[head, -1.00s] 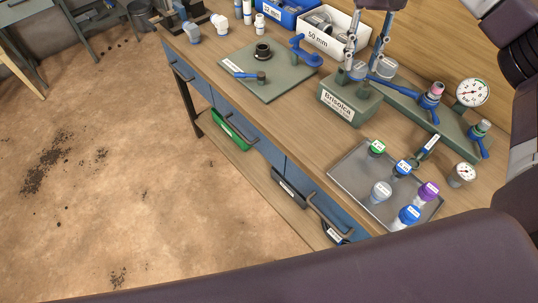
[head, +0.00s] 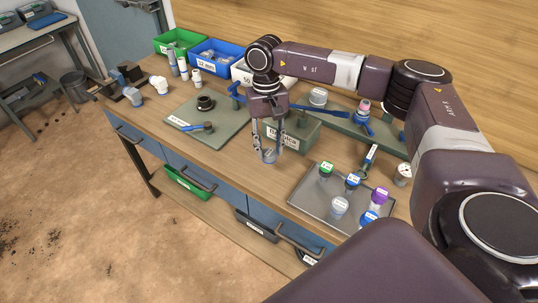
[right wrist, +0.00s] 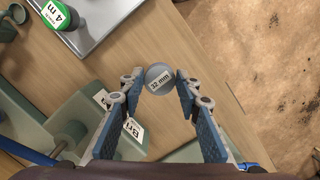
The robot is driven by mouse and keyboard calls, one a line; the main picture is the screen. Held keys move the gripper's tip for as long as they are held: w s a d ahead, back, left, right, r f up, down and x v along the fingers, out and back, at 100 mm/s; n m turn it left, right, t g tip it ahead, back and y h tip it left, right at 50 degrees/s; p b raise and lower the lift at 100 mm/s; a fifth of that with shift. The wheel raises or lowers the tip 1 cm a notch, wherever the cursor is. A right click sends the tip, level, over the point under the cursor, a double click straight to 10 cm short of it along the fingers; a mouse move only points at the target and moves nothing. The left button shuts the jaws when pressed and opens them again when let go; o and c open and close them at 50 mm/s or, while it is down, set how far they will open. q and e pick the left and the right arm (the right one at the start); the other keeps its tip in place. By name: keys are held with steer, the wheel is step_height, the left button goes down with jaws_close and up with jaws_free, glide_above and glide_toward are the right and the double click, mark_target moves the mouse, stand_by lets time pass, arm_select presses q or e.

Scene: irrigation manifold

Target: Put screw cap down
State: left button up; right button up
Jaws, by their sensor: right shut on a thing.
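The screw cap (head: 270,157) is a grey round cap; in the right wrist view its top (right wrist: 159,78) carries a "32 mm" label. My right gripper (head: 268,150) is shut on it, fingertips on either side and pointing down. The cap is over the bare wooden bench, in front of the green block with the "Brisolca" label (head: 293,134); whether it touches the wood I cannot tell. My left gripper is not in view.
A grey tray (head: 310,196) with several coloured-top caps lies to the right. A green plate (head: 225,130) with black and blue fittings lies to the left. Bins stand along the back, including a blue one (head: 215,58). Bare bench (head: 235,165) lies between plate and tray.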

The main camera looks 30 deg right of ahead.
mark_target(269, 151)
steer(key=shift+f, duration=0.75)
step_height(269, 151, down, 3)
steer(key=shift+f+p, duration=0.15)
steer(key=shift+p, duration=0.45)
steer(key=shift+f, duration=0.2)
steer(key=shift+f+b, duration=0.25)
steer(key=shift+b, duration=0.05)
steer(key=o, duration=1.2)
steer(key=shift+r, duration=0.1)
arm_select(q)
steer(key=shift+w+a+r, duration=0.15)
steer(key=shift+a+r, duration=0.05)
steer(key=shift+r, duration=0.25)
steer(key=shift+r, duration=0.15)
arm_select(e)
steer(key=shift+r, duration=0.15)
